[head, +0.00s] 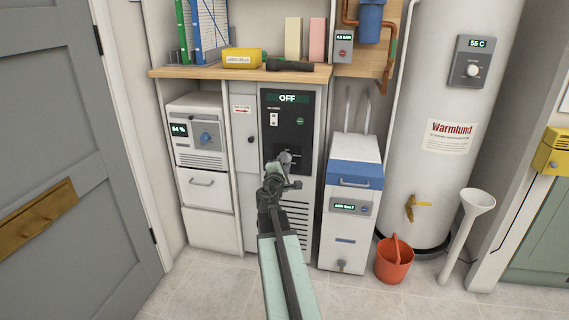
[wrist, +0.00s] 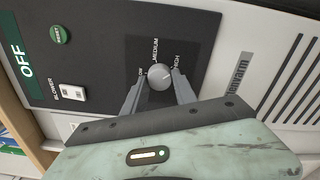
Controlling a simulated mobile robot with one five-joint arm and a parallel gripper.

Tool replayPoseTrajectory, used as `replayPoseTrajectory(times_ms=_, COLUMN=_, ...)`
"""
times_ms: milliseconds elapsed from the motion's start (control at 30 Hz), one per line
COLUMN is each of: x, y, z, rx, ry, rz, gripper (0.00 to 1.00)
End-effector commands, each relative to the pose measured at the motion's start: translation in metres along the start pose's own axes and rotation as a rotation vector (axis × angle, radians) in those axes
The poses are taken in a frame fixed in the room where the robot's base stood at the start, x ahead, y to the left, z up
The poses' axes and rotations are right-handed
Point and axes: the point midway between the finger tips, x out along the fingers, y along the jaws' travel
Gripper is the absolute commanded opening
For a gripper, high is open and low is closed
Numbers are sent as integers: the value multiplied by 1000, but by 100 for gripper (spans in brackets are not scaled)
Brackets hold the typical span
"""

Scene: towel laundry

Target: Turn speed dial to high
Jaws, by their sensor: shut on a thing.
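The speed dial (wrist: 159,76) is a round grey knob on the dark control panel, with LOW, MEDIUM and HIGH printed around it. My gripper (wrist: 160,82) is shut on the dial, one finger on each side. I cannot tell for sure which label the dial's mark points to. In the head view my gripper (head: 283,168) is at the lower part of the black panel (head: 270,130) and mostly hides the dial.
The panel also has an OFF display (head: 287,98), a white blower switch (wrist: 72,92) and a green reset button (wrist: 60,34). A blue-lidded unit (head: 355,173) stands close on the right. A shelf (head: 200,72) juts out above the panel.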

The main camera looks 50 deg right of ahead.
Motion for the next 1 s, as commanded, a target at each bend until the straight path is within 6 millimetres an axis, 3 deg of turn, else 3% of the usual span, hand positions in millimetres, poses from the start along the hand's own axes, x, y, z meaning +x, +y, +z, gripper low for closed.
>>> replayPoseTrajectory(times_ms=400, x=0, y=0, z=1, rx=6, ry=-1, rz=-1, gripper=0)
replayPoseTrajectory(times_ms=433, x=0, y=0, z=1, rx=6, ry=-1, rz=-1, gripper=42)
replayPoseTrajectory(times_ms=500, x=0, y=0, z=1, rx=6, ry=-1, rz=-1, gripper=55)
replayPoseTrajectory(times_ms=833, x=-2, y=0, z=0, rx=5, ry=0, rz=0, gripper=55)
replayPoseTrajectory(times_ms=1000, x=-18, y=2, z=-5, rx=5, ry=2, rz=0, gripper=55)
